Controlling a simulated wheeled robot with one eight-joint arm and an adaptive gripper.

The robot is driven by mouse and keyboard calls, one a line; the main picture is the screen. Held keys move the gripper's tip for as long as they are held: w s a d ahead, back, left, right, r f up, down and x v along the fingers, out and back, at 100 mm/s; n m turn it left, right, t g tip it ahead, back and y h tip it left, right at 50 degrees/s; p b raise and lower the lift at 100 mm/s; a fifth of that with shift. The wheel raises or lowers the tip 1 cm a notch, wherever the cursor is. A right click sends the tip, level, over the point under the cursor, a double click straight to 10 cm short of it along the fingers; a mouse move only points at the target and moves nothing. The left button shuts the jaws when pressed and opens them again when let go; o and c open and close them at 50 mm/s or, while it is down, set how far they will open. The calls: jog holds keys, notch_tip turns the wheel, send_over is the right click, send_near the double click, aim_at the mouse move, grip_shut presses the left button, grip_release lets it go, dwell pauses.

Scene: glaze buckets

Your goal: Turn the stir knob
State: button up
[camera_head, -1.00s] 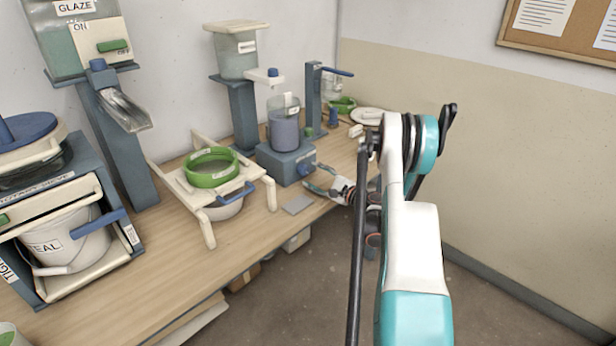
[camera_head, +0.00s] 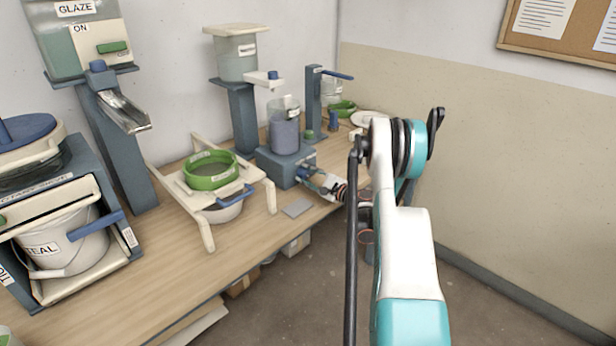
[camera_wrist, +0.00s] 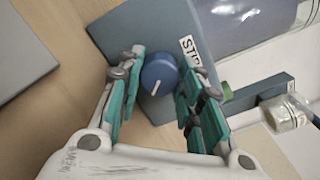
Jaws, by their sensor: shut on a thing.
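The stir knob (camera_wrist: 157,82) is a round blue knob with a white pointer line, on the front of a blue-grey mixer base (camera_wrist: 142,32) labelled "STIR" in part. My gripper (camera_wrist: 160,70) is shut on the knob, one teal-padded finger on each side of it. In the head view the mixer base (camera_head: 276,168) stands on the bench with a clear jar (camera_head: 284,132) of grey-blue liquid on top. My gripper (camera_head: 308,176) reaches its front face there and mostly covers the knob.
A white stand with a green sieve (camera_head: 211,178) is left of the mixer. A grey plate (camera_head: 297,208) lies near the bench's front edge. A blue post with a lever (camera_head: 314,100) stands behind the mixer.

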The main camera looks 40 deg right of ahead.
jog(key=shift+n, duration=0.3)
jog(key=shift+n, duration=2.5)
jog(key=o, duration=1.1)
jog(key=shift+c, duration=0.2)
jog(key=s, duration=0.4)
jog(key=s+d, duration=0.1)
jog(key=s, duration=0.7)
jog(key=shift+d, duration=0.15)
